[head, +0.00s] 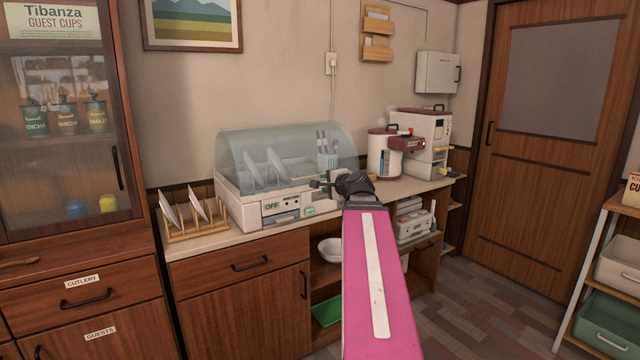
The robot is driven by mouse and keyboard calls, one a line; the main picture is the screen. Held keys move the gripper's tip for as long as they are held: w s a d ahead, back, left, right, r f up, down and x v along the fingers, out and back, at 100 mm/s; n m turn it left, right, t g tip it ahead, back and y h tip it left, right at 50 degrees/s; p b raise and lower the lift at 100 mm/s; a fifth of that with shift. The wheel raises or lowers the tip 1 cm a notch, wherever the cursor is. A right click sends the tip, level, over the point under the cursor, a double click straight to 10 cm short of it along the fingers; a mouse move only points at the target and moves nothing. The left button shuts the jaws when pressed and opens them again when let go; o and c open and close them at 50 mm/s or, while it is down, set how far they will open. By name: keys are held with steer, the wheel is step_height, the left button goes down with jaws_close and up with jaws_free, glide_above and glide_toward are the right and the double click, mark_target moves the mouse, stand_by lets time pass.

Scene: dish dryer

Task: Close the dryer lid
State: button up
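The dish dryer (235,208) is a white box on the counter with an OFF label on its front. Its clear, bluish dome lid (285,138) is down over the dishes. The lid's lower front edge lies along or very close to the base's top rim; I cannot tell whether it is fully seated. White plates (276,165) and a cutlery holder (327,161) show through it. My gripper (317,184) is at the dryer's front right, close to the lid's front edge. Its dark fingers are small and point left; contact and opening are unclear.
A wooden rack (197,234) with plates stands left of the dryer. A red and white appliance (384,150) stands right of it. A glass-fronted cabinet (68,150) is at the far left. The floor (475,310) at the right is clear, before a wooden door (530,190).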

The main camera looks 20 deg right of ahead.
steer(key=shift+v, duration=1.05)
steer(key=a+f+n+g, duration=0.2)
steer(key=a+f, duration=0.2)
steer(key=f, duration=0.3)
steer(key=a+f+n+g+y, duration=0.1)
steer(key=a+f+n+g, duration=0.25)
steer(key=f, duration=0.35)
steer(key=a+f+n+g, duration=0.2)
steer(key=a+f, duration=0.3)
steer(key=f, duration=0.2)
steer(key=s+a+f+n+g+h, duration=0.1)
steer(key=s+a+f+n+g, duration=0.1)
steer(key=f, duration=0.5)
steer(key=s+a+f+n+g+h, duration=0.1)
steer(key=s+a+f+n+g, duration=0.2)
steer(key=s+f, duration=0.3)
steer(key=s+a+f+n+g+h, duration=0.2)
steer(key=s+a+f+n+g, duration=0.1)
steer(key=f, duration=0.4)
steer(key=shift+s+a+f, duration=0.35)
steer(key=shift+s+a, duration=0.1)
steer(key=shift+s, duration=0.5)
